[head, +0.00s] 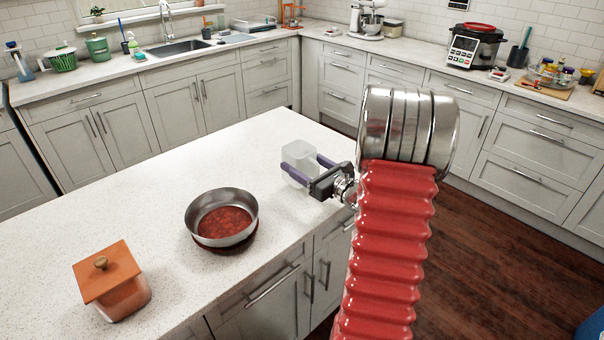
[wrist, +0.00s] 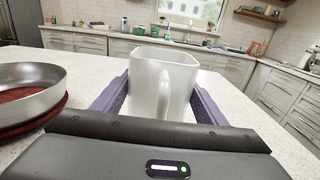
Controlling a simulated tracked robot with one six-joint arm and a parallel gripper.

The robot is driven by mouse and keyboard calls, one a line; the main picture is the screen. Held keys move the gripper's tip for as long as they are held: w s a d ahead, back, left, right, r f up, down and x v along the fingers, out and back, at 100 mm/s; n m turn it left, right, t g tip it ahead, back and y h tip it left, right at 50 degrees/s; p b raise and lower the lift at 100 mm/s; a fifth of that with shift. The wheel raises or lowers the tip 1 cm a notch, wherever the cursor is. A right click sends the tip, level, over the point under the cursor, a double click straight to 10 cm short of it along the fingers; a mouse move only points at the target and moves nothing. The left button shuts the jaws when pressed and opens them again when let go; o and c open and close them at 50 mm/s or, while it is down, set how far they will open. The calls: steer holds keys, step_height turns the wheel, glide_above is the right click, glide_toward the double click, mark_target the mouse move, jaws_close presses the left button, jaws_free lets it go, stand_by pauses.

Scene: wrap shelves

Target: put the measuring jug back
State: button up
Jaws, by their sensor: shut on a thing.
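The measuring jug (head: 300,158) is a translucent, whitish jug at the far right part of the white island counter. It also shows upright in the wrist view (wrist: 163,82), with its handle facing my wrist. My gripper (head: 299,164) has purple fingers, one on each side of the jug, and is shut on it. The fingers also show in the wrist view (wrist: 160,98). The jug's base is hidden behind the gripper body in the wrist view, so I cannot tell whether it touches the counter.
A steel pan (head: 222,217) sits on a dark red round mat on the island counter (head: 140,215), left of my gripper. An orange lidded pot (head: 110,280) stands at the near left. Back counters hold a sink (head: 178,48), a multicooker (head: 472,46) and a mixer (head: 368,20).

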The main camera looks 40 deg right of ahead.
steer(key=shift+f, duration=1.85)
steer(key=shift+f, duration=0.1)
steer(key=o, duration=1.4)
steer(key=shift+c, duration=0.2)
steer(key=shift+s, duration=0.6)
steer(key=s, duration=1.1)
steer(key=shift+d, duration=0.1)
